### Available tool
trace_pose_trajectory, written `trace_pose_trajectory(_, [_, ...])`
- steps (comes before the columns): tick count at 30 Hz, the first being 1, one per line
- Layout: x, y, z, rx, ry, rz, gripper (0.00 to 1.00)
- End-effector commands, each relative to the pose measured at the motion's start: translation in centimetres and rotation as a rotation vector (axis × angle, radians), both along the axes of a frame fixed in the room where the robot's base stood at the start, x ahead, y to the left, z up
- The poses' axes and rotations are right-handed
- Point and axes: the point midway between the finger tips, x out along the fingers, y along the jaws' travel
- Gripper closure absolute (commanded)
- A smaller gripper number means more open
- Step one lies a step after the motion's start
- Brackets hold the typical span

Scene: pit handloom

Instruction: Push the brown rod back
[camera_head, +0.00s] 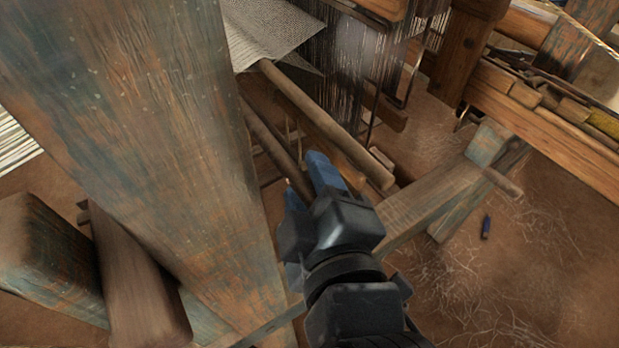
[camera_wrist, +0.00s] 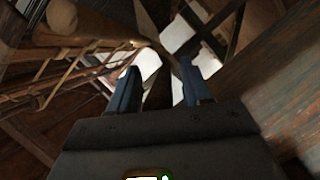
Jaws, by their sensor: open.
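Several brown rods lie side by side under the loom, and I cannot tell which one the task means. The longest, a light brown round rod (camera_head: 325,122), runs from below the white cloth towards the front, just right of my gripper. A darker brown rod (camera_head: 270,140) runs beside it on the left, its near end close to the blue fingers. My gripper (camera_head: 307,182) is open at the near ends of these rods; its finger partly hides them. In the wrist view, my open fingers (camera_wrist: 158,72) point into the frame, and a round rod end (camera_wrist: 62,17) shows at upper left.
A thick weathered post (camera_head: 140,130) stands close on the left. A wooden beam (camera_head: 440,205) crosses just right of my gripper. White cloth (camera_head: 268,32) and hanging threads are behind.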

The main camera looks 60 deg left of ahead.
Motion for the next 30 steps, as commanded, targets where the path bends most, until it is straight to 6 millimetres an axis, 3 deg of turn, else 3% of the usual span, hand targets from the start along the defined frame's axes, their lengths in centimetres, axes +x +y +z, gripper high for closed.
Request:
trace_pose_trajectory(8, [0.04,0.13,-0.07,-0.001,0.0,-0.001,0.52])
trace_pose_trajectory(23, [0.04,0.1,-0.08,-0.001,0.0,-0.001,1.0])
trace_pose_trajectory(30, [0.04,0.1,-0.09,-0.001,0.0,-0.001,1.0])
